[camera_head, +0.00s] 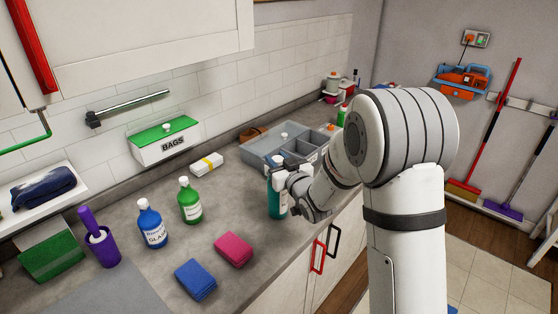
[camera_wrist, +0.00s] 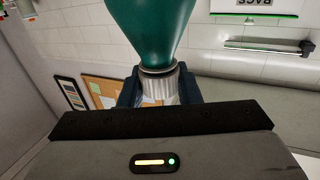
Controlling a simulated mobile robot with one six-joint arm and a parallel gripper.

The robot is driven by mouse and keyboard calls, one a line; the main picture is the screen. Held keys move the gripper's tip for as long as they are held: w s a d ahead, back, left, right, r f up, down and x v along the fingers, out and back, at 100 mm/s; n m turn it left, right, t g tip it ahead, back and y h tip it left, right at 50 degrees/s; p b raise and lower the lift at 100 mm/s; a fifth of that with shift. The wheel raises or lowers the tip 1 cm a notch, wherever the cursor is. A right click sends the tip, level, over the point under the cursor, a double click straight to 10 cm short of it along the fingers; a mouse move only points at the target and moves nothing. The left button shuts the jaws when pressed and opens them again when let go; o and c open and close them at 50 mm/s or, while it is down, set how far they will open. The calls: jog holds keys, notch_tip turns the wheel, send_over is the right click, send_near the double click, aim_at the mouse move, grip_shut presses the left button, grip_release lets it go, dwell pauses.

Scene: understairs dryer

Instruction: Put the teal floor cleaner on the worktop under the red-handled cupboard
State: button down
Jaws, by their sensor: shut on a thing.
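The teal floor cleaner (camera_head: 277,201) is a bottle near the front edge of the grey worktop (camera_head: 215,273), right of the green bottle. It looks upright; I cannot tell whether its base touches the worktop. My gripper (camera_head: 280,172) is shut on its pale neck. In the wrist view the teal bottle (camera_wrist: 155,25) shows upside down, its neck between the dark fingers of my gripper (camera_wrist: 158,88). A wall cupboard (camera_head: 150,30) at top left has a long red handle (camera_head: 33,45). A red handle (camera_head: 318,256) also shows on a base cupboard.
Bare worktop lies between the green bottle and the teal one.

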jog(key=shift+f, duration=0.2)
jog(key=c, duration=1.1)
grip_release()
jog(key=shift+s, duration=0.1)
jog(key=shift+o, duration=0.2)
jog(key=shift+r, duration=0.15)
jog(key=s+d+f+m+g+h+b, duration=0.1)
jog(key=s+d+m+g+h+b, duration=0.25)
jog(key=s+d+h, duration=0.85)
jog(key=s+d+m+g+y, duration=0.1)
jog(key=s+d+g, duration=0.2)
jog(key=s, duration=0.9)
jog(key=s+d+m+g+y, duration=0.1)
jog(key=s+d+g, duration=0.3)
jog(key=s, duration=0.7)
jog(key=shift+s+d+g+y, duration=0.3)
jog(key=shift+g+y, duration=0.2)
jog(key=shift+g, duration=0.55)
